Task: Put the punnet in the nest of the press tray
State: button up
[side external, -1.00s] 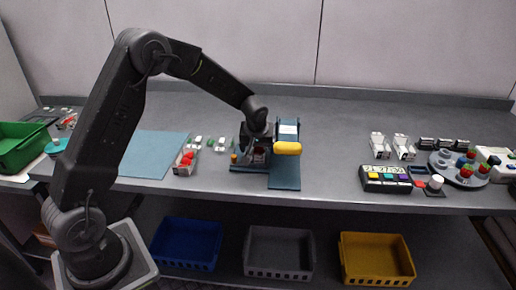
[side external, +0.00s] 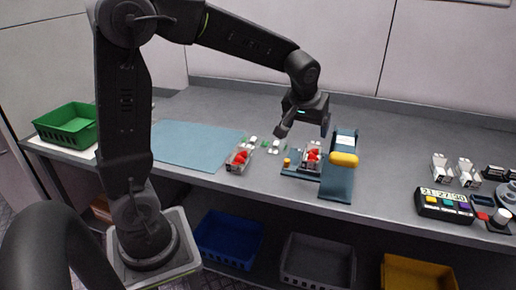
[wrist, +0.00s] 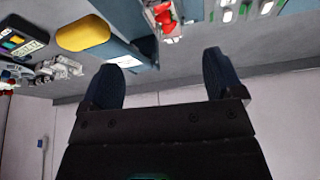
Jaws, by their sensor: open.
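A clear punnet of red berries (side external: 312,157) sits on the dark blue press tray (side external: 336,188), left of the yellow roller-like handle (side external: 344,160). It looks upright; whether it is fully seated in the nest is too small to tell. The punnet also shows at the top of the wrist view (wrist: 165,18), partly cut off, near the yellow handle (wrist: 83,33). My gripper (side external: 304,129) is open and empty above the punnet, apart from it. Its two fingers also show spread in the wrist view (wrist: 162,78).
Another punnet of red berries (side external: 239,159) stands left of the press, by a blue mat (side external: 185,143). Small white and green items (side external: 273,147) lie between. A timer box (side external: 444,205) and white clips (side external: 452,168) are at right. Bins, including a blue one (side external: 228,240), sit below.

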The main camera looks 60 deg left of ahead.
jog(key=s+d+r+m+t+h, duration=0.1)
jog(key=s+d+m, duration=0.2)
jog(key=s, duration=0.8)
jog(key=s+d+r+m+h, duration=0.1)
jog(key=s+d+m, duration=0.3)
jog(key=s, duration=0.7)
jog(key=shift+d+r+t+h, duration=0.35)
jog(key=shift+d+r, duration=0.25)
jog(key=shift+d, duration=0.3)
